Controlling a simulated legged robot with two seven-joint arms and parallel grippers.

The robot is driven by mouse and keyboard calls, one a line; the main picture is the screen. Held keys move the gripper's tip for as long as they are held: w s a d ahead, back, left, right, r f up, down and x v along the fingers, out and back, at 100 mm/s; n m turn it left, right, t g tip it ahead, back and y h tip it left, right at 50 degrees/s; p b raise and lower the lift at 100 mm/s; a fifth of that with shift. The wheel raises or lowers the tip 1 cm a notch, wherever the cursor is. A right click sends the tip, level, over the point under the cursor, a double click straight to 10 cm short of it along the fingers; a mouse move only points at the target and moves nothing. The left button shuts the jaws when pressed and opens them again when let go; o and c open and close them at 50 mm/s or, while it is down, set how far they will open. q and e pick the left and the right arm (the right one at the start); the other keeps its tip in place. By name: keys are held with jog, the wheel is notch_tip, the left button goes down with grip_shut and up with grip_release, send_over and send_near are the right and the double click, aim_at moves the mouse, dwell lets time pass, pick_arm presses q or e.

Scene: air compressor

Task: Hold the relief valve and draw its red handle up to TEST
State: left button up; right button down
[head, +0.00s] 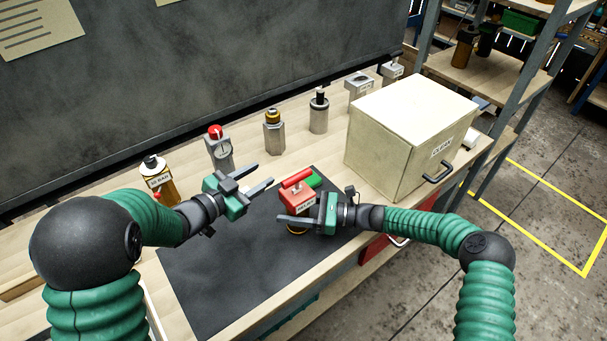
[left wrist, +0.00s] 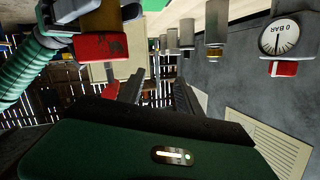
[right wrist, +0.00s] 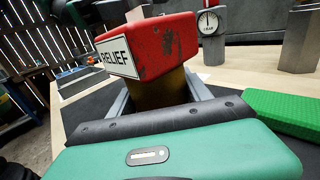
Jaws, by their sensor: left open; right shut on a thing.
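The relief valve has a red block head (head: 297,199) with a white label, and stands upright above the dark mat. In the right wrist view its RELIEF label and red head (right wrist: 150,48) sit on a brass body (right wrist: 158,92). My right gripper (head: 287,222) is shut on that body, below the head. The red handle (head: 296,178) shows as a bar at the head's top, back side. My left gripper (head: 262,179) is open and empty, left of the valve and apart from it. The left wrist view shows the red head (left wrist: 100,46) upside down.
A green block (head: 314,180) is close behind the valve. A large cream box (head: 400,130) stands to the right. Several metal fittings, including one with a gauge (right wrist: 208,22), line the back of the bench. An amber bottle (head: 163,185) stands left. The mat (head: 215,275) is clear in front.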

aim_at(297, 179)
pick_arm(q)
jog(key=s+d+r+m+g+h, duration=0.1)
jog(key=s+d+m+g+h, duration=0.1)
jog(key=s+h, duration=0.45)
jog(key=shift+y, duration=0.85)
jog(key=x, duration=1.1)
jog(key=shift+s+d+r, duration=0.1)
jog(key=shift+s+d, duration=0.1)
jog(key=shift+d, duration=0.05)
jog(key=shift+c, duration=0.3)
grip_shut()
